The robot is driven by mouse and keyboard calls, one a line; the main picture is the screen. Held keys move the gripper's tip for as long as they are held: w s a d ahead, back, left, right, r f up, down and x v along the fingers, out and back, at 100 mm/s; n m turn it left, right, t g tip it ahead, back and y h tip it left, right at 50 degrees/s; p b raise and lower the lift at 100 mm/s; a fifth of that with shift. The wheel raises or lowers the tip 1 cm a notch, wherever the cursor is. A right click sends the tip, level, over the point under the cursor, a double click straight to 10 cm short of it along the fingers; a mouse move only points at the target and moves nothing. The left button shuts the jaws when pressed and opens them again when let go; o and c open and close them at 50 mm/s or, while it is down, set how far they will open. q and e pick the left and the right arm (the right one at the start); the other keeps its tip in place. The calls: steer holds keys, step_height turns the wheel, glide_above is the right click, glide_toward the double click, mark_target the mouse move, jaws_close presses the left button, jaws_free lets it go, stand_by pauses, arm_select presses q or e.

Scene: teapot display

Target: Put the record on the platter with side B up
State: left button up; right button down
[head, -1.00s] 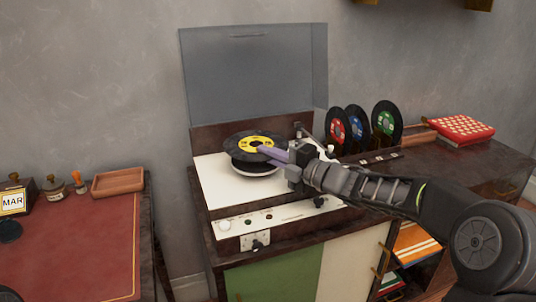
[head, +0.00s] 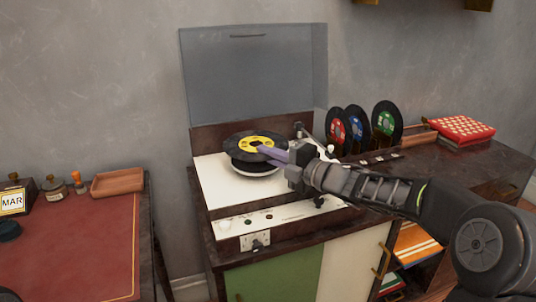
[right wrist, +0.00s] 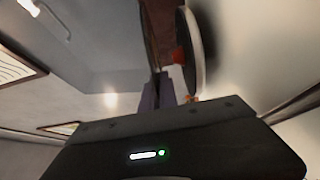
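The record (head: 234,148) is black with a yellow label. It is held flat, a little above the platter (head: 255,167) of the record player. The label's lettering is too small to read, so I cannot tell which side faces up. My right gripper (head: 264,151) has purple fingers shut on the record's right part, over the label's edge. In the right wrist view the gripper (right wrist: 157,92) shows its fingers close together, with the record seen edge-on (right wrist: 151,38) beside the pale platter rim (right wrist: 193,50). My left gripper is not in view.
The clear lid (head: 255,80) stands open behind the player. The tonearm (head: 312,137) is at the platter's right. Several records stand in a rack (head: 398,146) to the right, near a red patterned box (head: 460,129). A red-topped desk (head: 75,240) stands at left.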

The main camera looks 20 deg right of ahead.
steer(key=c, duration=1.6)
jaws_free()
steer(key=shift+o, duration=0.2)
steer(key=shift+s+d, duration=0.1)
steer(key=v, duration=0.7)
steer(key=shift+s+d, duration=0.15)
steer(key=shift+s, duration=0.1)
